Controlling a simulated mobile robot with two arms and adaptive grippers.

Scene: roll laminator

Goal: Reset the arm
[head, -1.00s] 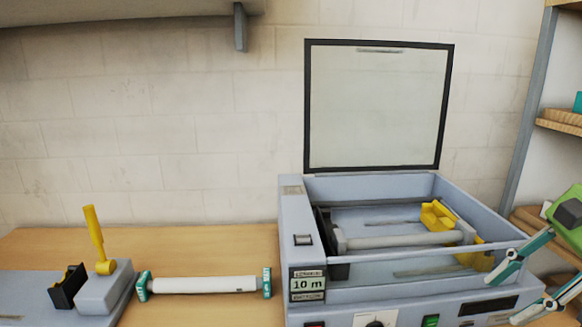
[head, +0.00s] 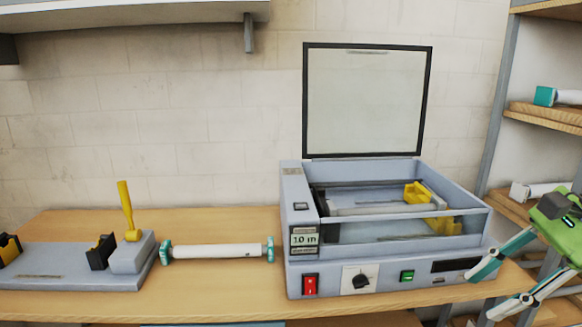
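My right gripper (head: 480,292) is at the lower right, its two teal-and-white fingers spread wide apart with nothing between them. The upper finger is by the laminator's right front corner in the picture; I cannot tell whether it touches. The grey roll laminator (head: 465,235) stands on the table with its framed clear lid (head: 367,100) raised. Inside it are a pale roller (head: 375,209) and a yellow holder (head: 417,193). Its display (head: 304,239) reads 10 m. My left gripper does not show.
A white roll with teal ends (head: 217,251) lies on the wooden table (head: 225,299) left of the laminator. Farther left is a grey stand (head: 70,270) with a yellow lever (head: 126,208). A shelf rack (head: 545,115) stands at the right, holding more rolls.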

